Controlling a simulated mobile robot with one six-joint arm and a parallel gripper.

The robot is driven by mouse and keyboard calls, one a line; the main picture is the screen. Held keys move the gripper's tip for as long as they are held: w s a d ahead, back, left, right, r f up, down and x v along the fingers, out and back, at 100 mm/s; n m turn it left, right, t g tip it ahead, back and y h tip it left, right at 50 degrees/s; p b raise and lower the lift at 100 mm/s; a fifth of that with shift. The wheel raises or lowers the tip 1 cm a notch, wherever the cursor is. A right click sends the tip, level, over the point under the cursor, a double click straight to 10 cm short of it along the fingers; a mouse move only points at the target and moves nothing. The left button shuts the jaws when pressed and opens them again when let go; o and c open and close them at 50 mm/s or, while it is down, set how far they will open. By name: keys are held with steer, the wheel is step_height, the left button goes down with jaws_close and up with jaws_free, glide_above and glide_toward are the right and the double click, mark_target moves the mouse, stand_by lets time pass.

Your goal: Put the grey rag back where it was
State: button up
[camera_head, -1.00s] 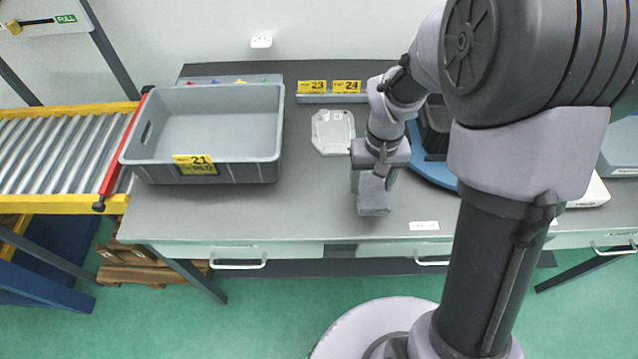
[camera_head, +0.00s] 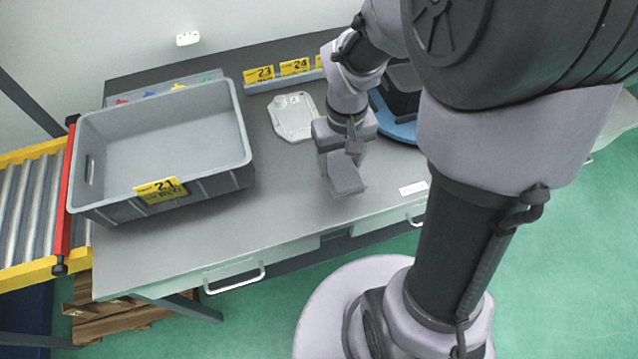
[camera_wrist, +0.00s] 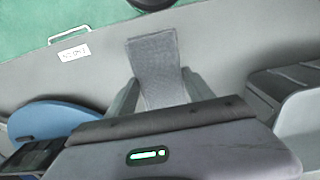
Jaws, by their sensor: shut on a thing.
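The grey rag (camera_head: 346,178) is a folded grey cloth block at the front middle of the grey table (camera_head: 240,218). My gripper (camera_head: 340,160) is above it, pointing down, with its fingers around the rag's upper part. In the wrist view the rag (camera_wrist: 154,62) shows a woven face and stands out between the two fingers of my gripper (camera_wrist: 152,98). My gripper is shut on the rag. I cannot tell whether the rag's lower end touches the tabletop.
A grey crate (camera_head: 215,185) labelled 21 stands on the left of the table. A pale casting (camera_head: 293,118) lies behind my gripper, near yellow labels 23 and 24 (camera_head: 294,67). A blue round base (camera_head: 398,122) is to the right. A roller conveyor (camera_head: 30,205) adjoins at left.

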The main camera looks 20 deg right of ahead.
mark_target(349, 186)
steer(key=s+d+f+b, duration=0.1)
steer(key=s+d+b, duration=0.25)
steer(key=s, duration=0.85)
steer(key=w+a+p, duration=0.1)
steer(key=w+p, duration=0.1)
steer(key=w+a+p, duration=0.1)
steer(key=w+p, duration=0.1)
steer(key=w+a+p, duration=0.1)
steer(key=w, duration=0.1)
steer(key=shift+w+a+f+p, duration=0.3)
steer(key=shift+w+f+p, duration=0.05)
steer(key=shift+p, duration=0.05)
steer(key=w+a, duration=0.1)
steer(key=w, duration=0.1)
steer(key=w+a+b, duration=0.1)
steer(key=w, duration=0.1)
steer(key=w+a+f+b, duration=0.1)
steer(key=w, duration=0.1)
steer(key=shift+w+a, duration=0.2)
steer(key=shift+w, duration=0.15)
steer(key=f, duration=0.1)
steer(key=f+b, duration=0.2)
steer(key=shift+w+a+f, duration=0.15)
steer(key=shift+w+f, duration=0.1)
steer(key=shift+f, duration=0.1)
steer(key=shift+r, duration=0.25)
steer(key=shift+f, duration=0.25)
steer(key=o, duration=1.2)
